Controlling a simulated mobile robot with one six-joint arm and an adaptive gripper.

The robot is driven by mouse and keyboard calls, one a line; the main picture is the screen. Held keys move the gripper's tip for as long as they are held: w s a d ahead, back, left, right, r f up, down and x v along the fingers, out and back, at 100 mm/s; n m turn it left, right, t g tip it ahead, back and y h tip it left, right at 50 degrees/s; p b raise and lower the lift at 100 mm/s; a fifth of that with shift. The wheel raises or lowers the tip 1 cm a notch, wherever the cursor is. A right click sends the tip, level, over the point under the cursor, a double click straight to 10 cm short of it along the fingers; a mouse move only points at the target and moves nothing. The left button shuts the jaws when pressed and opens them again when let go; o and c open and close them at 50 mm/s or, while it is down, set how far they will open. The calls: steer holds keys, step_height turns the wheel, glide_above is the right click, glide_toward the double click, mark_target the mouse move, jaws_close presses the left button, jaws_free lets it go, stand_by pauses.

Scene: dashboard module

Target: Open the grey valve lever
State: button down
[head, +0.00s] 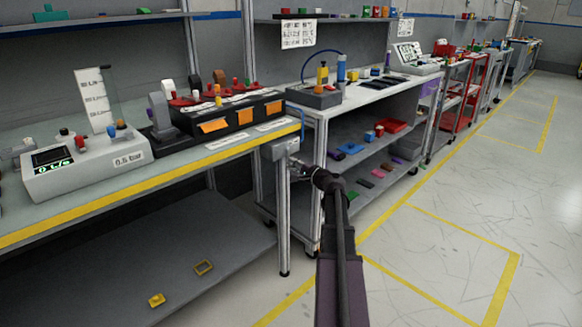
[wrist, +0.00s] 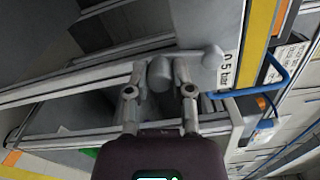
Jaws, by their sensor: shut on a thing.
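The grey valve box (head: 280,150) is fixed at the right front corner of the near workbench, with a pipe below it. In the wrist view the box face (wrist: 199,22) carries a "0.5 bar" label. The grey valve lever (wrist: 160,72) runs across that view from a rounded hub at the right to a knob between my fingers. My gripper (wrist: 160,75) is shut on the knob end, with one finger on each side. In the head view my gripper (head: 301,170) is small beside the bench leg, and the lever there is mostly hidden.
A blue hose (head: 302,122) hangs close to the valve box. A bench leg (head: 283,220) stands just left of my gripper. A shelf trolley (head: 340,104) with several small items is behind it. The floor at right is clear.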

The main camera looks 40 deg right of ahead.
steer(key=shift+w+d+n, duration=0.1)
steer(key=shift+d+n, duration=0.5)
steer(key=shift+n, duration=0.6)
steer(key=c, duration=0.5)
jaws_free()
steer(key=s, duration=1.2)
steer(key=shift+d, duration=0.45)
